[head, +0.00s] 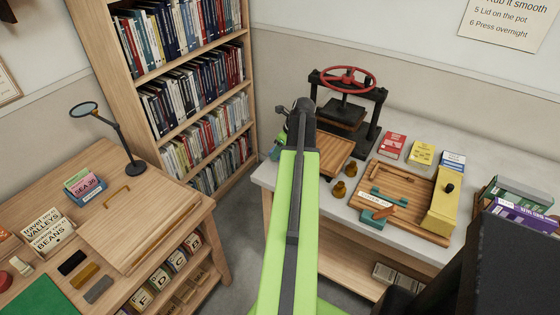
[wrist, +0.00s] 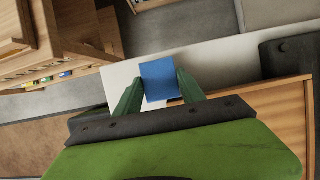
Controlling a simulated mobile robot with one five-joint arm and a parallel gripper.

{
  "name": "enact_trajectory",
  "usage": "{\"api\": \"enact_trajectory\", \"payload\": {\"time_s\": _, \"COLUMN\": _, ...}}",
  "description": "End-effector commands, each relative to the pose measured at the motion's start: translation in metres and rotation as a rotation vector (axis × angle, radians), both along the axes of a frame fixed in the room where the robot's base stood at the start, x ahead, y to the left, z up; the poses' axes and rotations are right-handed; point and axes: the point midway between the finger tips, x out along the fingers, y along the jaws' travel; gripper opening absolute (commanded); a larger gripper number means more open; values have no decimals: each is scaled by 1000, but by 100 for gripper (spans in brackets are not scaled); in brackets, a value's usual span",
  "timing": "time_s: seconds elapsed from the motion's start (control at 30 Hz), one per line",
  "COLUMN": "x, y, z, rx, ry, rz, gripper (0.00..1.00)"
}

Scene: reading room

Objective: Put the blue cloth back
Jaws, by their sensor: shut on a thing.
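In the wrist view, a flat blue cloth (wrist: 159,77) sits between the two green fingers of my gripper (wrist: 158,88), which is shut on it. The cloth shows against the pale top of the bench (head: 405,131); I cannot tell whether it touches that top. In the head view, my gripper (head: 278,147) is at the bench's back left corner, left of a wooden board (head: 333,157). My arm hides much of the gripper there, and I cannot make out the cloth clearly.
A black press with a red wheel (head: 346,79) stands behind the board. To the right are two small brass pieces, a wooden tray (head: 385,208), coloured packets and a yellow block (head: 442,203). A bookcase (head: 166,150) and a desk (head: 135,215) are left.

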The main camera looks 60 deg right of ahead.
Motion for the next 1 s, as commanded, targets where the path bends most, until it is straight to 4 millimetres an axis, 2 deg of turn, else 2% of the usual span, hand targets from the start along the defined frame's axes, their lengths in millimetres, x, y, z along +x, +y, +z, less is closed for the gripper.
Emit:
{"api": "enact_trajectory", "payload": {"time_s": 0.03, "x": 0, "y": 0, "z": -17, "rx": 0, "ry": 0, "rz": 0, "gripper": 14}}
{"api": "enact_trajectory", "payload": {"time_s": 0.13, "x": 0, "y": 0, "z": -33, "rx": 0, "ry": 0, "rz": 0, "gripper": 14}}
{"api": "enact_trajectory", "payload": {"time_s": 0.37, "x": 0, "y": 0, "z": -29, "rx": 0, "ry": 0, "rz": 0, "gripper": 14}}
{"api": "enact_trajectory", "payload": {"time_s": 0.53, "x": -1, "y": 0, "z": -35, "rx": 0, "ry": 0, "rz": -1, "gripper": 14}}
{"api": "enact_trajectory", "payload": {"time_s": 0.57, "x": -1, "y": 0, "z": -33, "rx": 0, "ry": 0, "rz": -1, "gripper": 50}}
{"api": "enact_trajectory", "payload": {"time_s": 0.7, "x": -1, "y": 0, "z": -33, "rx": 0, "ry": 0, "rz": -1, "gripper": 68}}
{"api": "enact_trajectory", "payload": {"time_s": 1.0, "x": -1, "y": -1, "z": -32, "rx": -1, "ry": 0, "rz": -1, "gripper": 68}}
